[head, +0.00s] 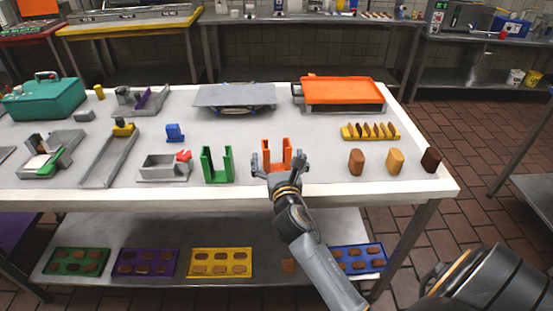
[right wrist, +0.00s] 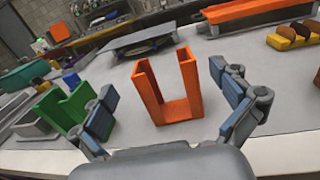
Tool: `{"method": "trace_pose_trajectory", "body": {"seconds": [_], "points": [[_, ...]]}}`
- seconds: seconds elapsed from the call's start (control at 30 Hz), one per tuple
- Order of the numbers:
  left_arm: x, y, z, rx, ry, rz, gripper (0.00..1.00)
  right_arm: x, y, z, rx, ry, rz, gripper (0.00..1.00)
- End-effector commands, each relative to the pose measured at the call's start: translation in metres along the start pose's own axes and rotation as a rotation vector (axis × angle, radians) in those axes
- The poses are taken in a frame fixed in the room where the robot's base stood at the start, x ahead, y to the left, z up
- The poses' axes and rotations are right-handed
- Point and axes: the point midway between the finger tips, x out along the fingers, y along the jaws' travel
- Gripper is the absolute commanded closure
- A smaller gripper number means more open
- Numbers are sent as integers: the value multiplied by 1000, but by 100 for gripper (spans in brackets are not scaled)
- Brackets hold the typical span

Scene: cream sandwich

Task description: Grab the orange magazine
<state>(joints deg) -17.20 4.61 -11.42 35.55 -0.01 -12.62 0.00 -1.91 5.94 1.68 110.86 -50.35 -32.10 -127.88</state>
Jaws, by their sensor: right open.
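The orange magazine (head: 277,153) is an upright U-shaped holder near the front edge of the table. It stands right of a similar green magazine (head: 217,165). My right gripper (head: 279,163) is open in front of the orange magazine, at the table's front edge. In the right wrist view the orange magazine (right wrist: 166,97) stands ahead of and between the two spread fingers (right wrist: 167,105), and I see no finger pressed on it. The green magazine (right wrist: 66,108) is beside the left finger in that view. My left gripper is not in view.
An orange tray machine (head: 342,92) and a grey flat plate (head: 234,95) stand at the back. A grey box (head: 163,168) is left of the green magazine. Table space right of the orange magazine is clear.

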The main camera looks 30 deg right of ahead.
Motion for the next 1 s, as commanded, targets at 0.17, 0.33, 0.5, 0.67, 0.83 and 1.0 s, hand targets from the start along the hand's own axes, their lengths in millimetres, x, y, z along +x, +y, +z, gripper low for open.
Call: {"method": "trace_pose_trajectory", "body": {"seconds": [0.17,0.33,0.5,0.67,0.83,1.0], "points": [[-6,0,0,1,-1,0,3,26,-4,4,2,-1,-2,0],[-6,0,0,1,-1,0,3,46,-4,2,2,0,0,0],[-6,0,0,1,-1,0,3,49,-4,2,2,0,0,0],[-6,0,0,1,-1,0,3,49,-4,2,1,0,0,10],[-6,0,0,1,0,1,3,49,-4,2,1,0,0,45],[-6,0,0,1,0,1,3,48,-3,2,1,0,1,80]]}}
